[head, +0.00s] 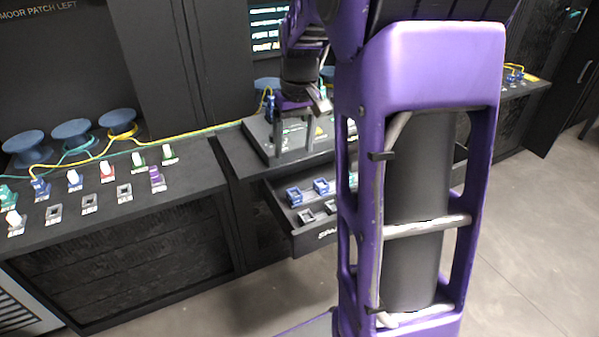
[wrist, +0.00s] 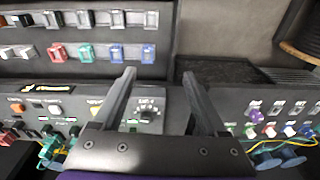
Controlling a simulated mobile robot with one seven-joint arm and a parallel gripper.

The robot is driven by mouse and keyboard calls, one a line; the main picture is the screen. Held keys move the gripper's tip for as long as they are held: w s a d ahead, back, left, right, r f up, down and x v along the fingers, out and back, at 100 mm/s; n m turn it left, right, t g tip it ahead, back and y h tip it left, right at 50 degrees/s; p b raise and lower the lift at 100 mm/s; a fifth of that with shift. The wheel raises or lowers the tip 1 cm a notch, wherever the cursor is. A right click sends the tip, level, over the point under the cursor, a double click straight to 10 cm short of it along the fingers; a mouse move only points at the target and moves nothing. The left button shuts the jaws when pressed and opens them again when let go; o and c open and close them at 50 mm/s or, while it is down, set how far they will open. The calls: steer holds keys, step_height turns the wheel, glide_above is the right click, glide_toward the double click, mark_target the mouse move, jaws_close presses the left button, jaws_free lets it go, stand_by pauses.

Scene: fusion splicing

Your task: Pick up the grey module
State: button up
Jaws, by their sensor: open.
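Grey square modules with dark openings stand in the front row of the open drawer (head: 330,232); two show in the head view, one of them a grey module (head: 305,216). The wrist view shows several along its top edge, including a grey module (wrist: 118,18). I cannot tell which one the task means. My gripper (head: 295,145) is open and empty, pointing down over the grey splicer box (head: 256,137). In the wrist view my gripper (wrist: 158,75) has its fingers spread over the box's panel, apart from the modules. My arm hides the drawer's right part in the head view.
Blue modules (head: 321,186) sit in the drawer's back row; a red module (wrist: 57,52) and a green module (wrist: 86,52) are beside them. The left bench (head: 130,225) holds several coloured connectors, grey frames (head: 89,201) and blue spools (head: 72,131) with yellow and green fibres.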

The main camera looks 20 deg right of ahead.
step_height(320, 180, down, 2)
steer(key=s+d+g, duration=0.1)
steer(key=s, duration=0.2)
steer(key=b, duration=0.2)
glide_above(307, 218)
steer(key=shift+n, duration=0.3)
steer(key=f, duration=1.1)
steer(key=shift+w+a+f, duration=0.2)
steer(key=shift+a, duration=0.2)
steer(key=shift+s+d+f+b, duration=0.1)
steer(key=shift+f+b, duration=0.1)
steer(key=shift+f, duration=0.8)
steer(key=shift+s+d+f+b, duration=0.1)
steer(key=shift+d+f+b, duration=0.05)
steer(key=shift+f, duration=0.8)
steer(key=shift+d+f+b, duration=0.1)
steer(key=shift+f+b, duration=0.1)
steer(key=shift+f, duration=0.8)
jaws_close()
